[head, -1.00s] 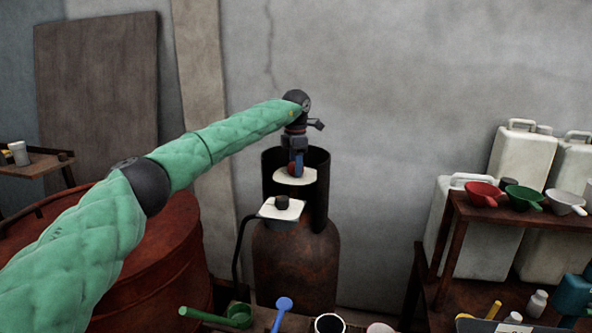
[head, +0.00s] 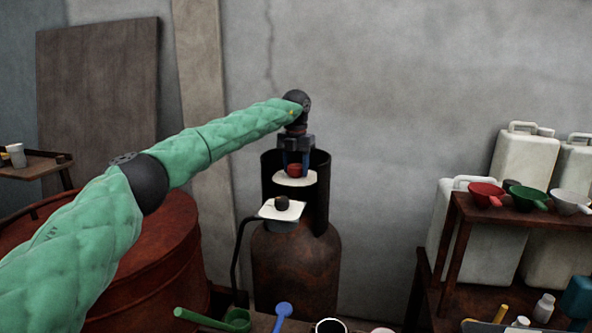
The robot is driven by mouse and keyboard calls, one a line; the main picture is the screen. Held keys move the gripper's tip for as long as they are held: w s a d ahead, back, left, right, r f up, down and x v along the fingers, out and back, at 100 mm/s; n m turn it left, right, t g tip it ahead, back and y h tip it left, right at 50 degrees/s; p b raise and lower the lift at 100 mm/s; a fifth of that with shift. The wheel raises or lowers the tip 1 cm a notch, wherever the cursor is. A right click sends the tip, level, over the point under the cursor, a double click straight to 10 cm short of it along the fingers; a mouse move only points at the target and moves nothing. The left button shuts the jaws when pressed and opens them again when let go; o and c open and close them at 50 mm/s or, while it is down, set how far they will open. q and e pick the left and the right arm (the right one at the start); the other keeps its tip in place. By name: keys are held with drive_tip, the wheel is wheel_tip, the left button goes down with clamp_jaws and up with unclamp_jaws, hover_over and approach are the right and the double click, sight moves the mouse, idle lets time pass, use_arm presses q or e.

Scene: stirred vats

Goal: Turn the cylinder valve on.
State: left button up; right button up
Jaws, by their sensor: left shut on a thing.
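The gas cylinder (head: 296,265) is rusty brown and stands upright against the wall, with a dark open collar (head: 318,190) around its top. Inside the collar, a red valve knob (head: 295,170) sits above a white plate (head: 294,181). My left gripper (head: 295,166) points down from above and is shut on the red knob, one finger on each side. The valve body is hidden under the plates. My right gripper is not in view.
A black hose (head: 236,255) runs down the cylinder's left side. A large red drum (head: 150,270) stands left, under my left arm. At right, a wooden shelf (head: 505,214) holds red, green and white scoops, with white canisters (head: 522,165) behind. Green and blue ladles lie at the front edge.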

sight(296, 165)
use_arm(q)
drive_tip(key=shift+f+n, duration=0.15)
drive_tip(key=shift+n, duration=0.55)
drive_tip(key=shift+n+b, duration=0.35)
drive_tip(key=shift+n, duration=0.35)
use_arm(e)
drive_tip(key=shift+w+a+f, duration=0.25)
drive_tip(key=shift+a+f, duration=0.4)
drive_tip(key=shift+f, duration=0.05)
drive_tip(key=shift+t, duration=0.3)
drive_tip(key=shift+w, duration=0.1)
use_arm(q)
drive_tip(key=o, duration=1)
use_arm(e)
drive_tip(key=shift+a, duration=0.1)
use_arm(q)
wheel_tip(296, 165, up, 7)
drive_tip(key=shift+r+b, duration=0.1)
drive_tip(key=shift+b, duration=0.65)
drive_tip(key=shift+r, duration=0.35)
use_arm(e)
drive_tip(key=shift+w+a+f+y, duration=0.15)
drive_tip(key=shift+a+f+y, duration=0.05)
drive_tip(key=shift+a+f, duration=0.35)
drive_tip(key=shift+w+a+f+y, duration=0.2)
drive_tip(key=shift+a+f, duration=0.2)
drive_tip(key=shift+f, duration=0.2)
